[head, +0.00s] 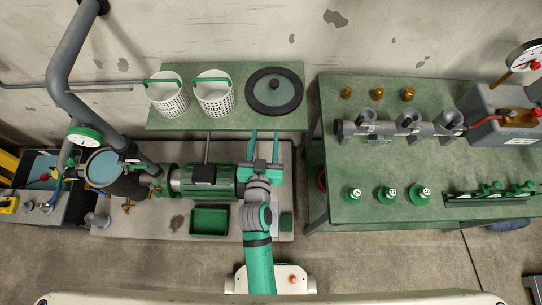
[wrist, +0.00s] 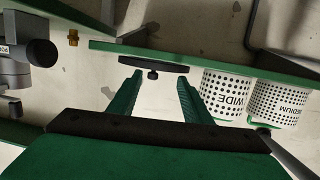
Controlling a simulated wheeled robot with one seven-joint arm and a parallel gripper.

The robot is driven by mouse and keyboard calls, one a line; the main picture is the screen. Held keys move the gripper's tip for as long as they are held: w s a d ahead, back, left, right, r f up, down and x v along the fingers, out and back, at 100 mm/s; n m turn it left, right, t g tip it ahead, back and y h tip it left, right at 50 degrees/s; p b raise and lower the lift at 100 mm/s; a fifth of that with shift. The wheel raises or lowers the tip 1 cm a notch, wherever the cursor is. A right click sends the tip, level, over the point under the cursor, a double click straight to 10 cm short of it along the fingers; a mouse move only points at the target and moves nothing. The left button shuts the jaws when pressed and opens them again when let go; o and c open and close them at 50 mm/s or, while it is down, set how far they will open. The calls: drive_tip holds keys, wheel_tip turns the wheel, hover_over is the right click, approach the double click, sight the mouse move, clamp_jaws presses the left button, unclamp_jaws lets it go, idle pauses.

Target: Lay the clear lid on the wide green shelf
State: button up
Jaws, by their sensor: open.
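The clear lid (head: 287,94), a round pane with a dark rim and a dark knob, lies flat on the right part of the wide green shelf (head: 233,120). In the wrist view, which is upside down, the lid (wrist: 130,64) shows edge-on against the shelf (wrist: 205,62), with its knob pointing away from the board. My gripper (head: 264,134) is open and empty, in front of the shelf and short of the lid. Its two green fingers point toward the lid, and the gap between them (wrist: 159,78) lines up with the knob in the wrist view.
Two white perforated baskets stand left of the lid, the nearer marked WIDE (wrist: 228,95), the other MEDIUM (wrist: 278,103). A green bench (head: 340,215) with pipe fittings stands at right. A pump (head: 205,180) and a green tray (head: 209,222) lie left of my arm.

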drive_tip(key=s+d+r, duration=0.1)
drive_tip(key=s, duration=1.2)
drive_tip(key=s+d+r+y, duration=0.1)
drive_tip(key=s+r, duration=0.1)
drive_tip(key=s, duration=1.2)
drive_tip(key=shift+s+r+n, duration=0.15)
drive_tip(key=shift+r+n, duration=0.1)
drive_tip(key=shift+n, duration=0.15)
drive_tip(key=shift+c, duration=0.4)
